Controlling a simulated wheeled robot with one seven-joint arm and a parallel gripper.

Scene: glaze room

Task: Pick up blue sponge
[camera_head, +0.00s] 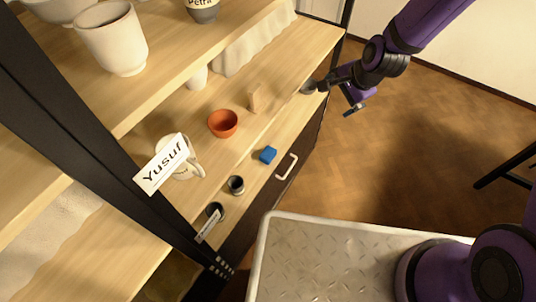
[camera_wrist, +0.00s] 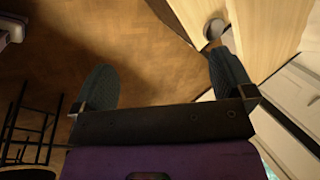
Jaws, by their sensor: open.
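The blue sponge (camera_head: 268,155) is a small blue block lying near the front edge of the wooden shelf (camera_head: 225,175) in the head view. The sponge does not show in the wrist view.
Around the sponge are an orange bowl (camera_head: 223,123), a small dark cup (camera_head: 236,185), a tan block (camera_head: 254,100) and a light mug (camera_head: 187,165) behind the "Yusuf" label (camera_head: 161,164). A grey disc (camera_head: 308,88) lies near my gripper. A white handle (camera_head: 287,167) sticks out below the shelf edge.

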